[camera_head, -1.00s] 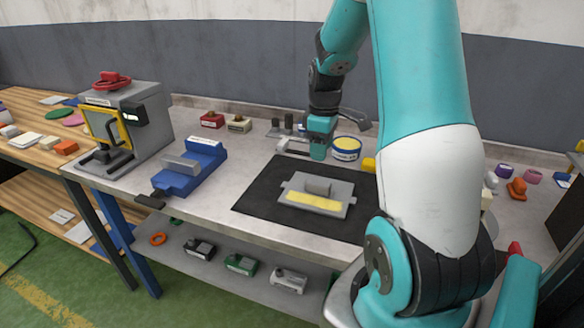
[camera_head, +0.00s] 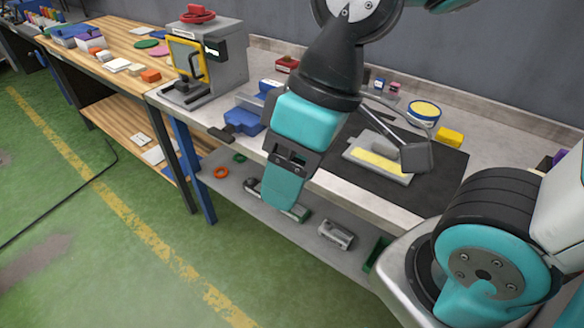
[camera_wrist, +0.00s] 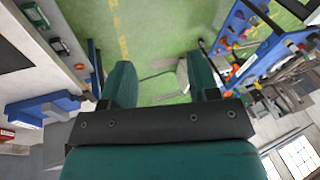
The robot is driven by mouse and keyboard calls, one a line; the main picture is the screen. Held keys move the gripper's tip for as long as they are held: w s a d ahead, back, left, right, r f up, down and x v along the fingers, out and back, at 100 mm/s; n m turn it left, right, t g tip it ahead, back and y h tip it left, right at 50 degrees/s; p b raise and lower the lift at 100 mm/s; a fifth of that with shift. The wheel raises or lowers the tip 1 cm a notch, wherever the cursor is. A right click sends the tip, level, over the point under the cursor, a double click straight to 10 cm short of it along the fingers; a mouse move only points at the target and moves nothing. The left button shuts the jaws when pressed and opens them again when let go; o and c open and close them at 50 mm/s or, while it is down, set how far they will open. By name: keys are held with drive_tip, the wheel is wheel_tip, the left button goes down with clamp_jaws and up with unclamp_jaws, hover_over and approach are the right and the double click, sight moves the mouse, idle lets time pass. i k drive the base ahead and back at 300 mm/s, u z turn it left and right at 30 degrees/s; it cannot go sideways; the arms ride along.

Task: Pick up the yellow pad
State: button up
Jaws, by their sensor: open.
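A small yellow block (camera_head: 449,137) sits behind the mat on the bench. I cannot tell for certain which of the two is the yellow pad. My gripper (camera_head: 283,190) hangs at the bench's front edge, left of the strip and apart from it. In the wrist view my gripper (camera_wrist: 162,78) is open and empty, with green floor between its fingers; neither yellow thing is recognisable there.
A grey machine with a yellow frame (camera_head: 187,60) stands on the bench's left end. A blue vise-like piece (camera_head: 245,120) is partly behind my gripper. A round yellow-topped tin (camera_head: 424,110) stands behind the mat. The lower shelf (camera_head: 312,228) holds several small parts. Open green floor lies in front.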

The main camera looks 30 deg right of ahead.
sight(451, 137)
drive_tip(key=z, duration=1.6)
